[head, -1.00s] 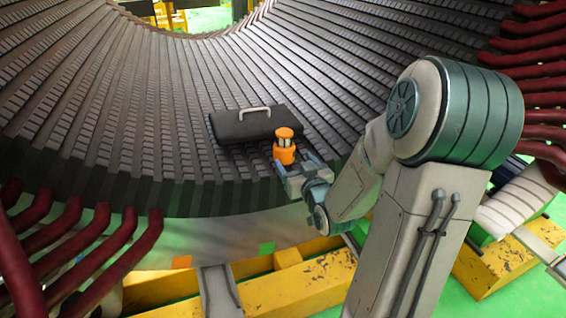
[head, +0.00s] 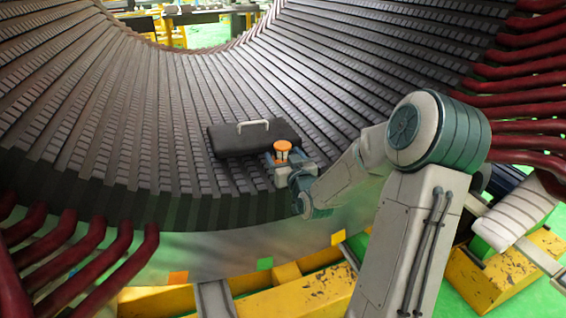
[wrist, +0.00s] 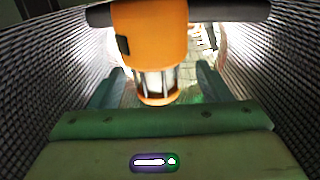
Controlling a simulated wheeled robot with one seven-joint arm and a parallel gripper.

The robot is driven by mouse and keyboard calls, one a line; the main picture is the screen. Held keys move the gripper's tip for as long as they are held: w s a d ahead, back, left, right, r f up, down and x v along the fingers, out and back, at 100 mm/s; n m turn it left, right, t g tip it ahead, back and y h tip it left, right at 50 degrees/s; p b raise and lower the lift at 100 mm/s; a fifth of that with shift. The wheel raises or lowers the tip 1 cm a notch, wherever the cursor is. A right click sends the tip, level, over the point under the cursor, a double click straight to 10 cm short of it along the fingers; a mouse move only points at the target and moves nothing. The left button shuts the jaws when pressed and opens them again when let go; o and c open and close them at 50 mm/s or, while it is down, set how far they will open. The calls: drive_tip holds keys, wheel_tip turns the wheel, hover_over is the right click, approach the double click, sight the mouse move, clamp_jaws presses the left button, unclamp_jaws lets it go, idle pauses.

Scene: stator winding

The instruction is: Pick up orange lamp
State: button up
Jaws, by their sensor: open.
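The orange lamp (head: 283,146) stands on the stator's dark ribbed inner surface in the head view, just in front of a black case. Its orange top shows there, while its lower part is hidden behind my gripper. My gripper (head: 284,162) is open and right at the lamp. In the wrist view the lamp (wrist: 151,40) is large and central, with an orange body and a pale caged section. The two fingers of my gripper (wrist: 156,88) lie to either side of it, apart. I cannot tell whether they touch it.
The black case (head: 252,138) with a pale handle lies directly behind the lamp. Ribbed stator walls (head: 110,110) curve up on both sides. Dark red pipes (head: 75,260) stand at lower left, and more (head: 530,90) at right. Yellow beams (head: 270,293) run below the front edge.

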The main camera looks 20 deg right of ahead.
drive_tip(key=w, duration=0.4)
drive_tip(key=shift+d+b, duration=0.2)
drive_tip(key=shift+b, duration=0.2)
drive_tip(key=shift+c, duration=0.3)
drive_tip(key=c, duration=1.1)
drive_tip(key=shift+r, duration=0.15)
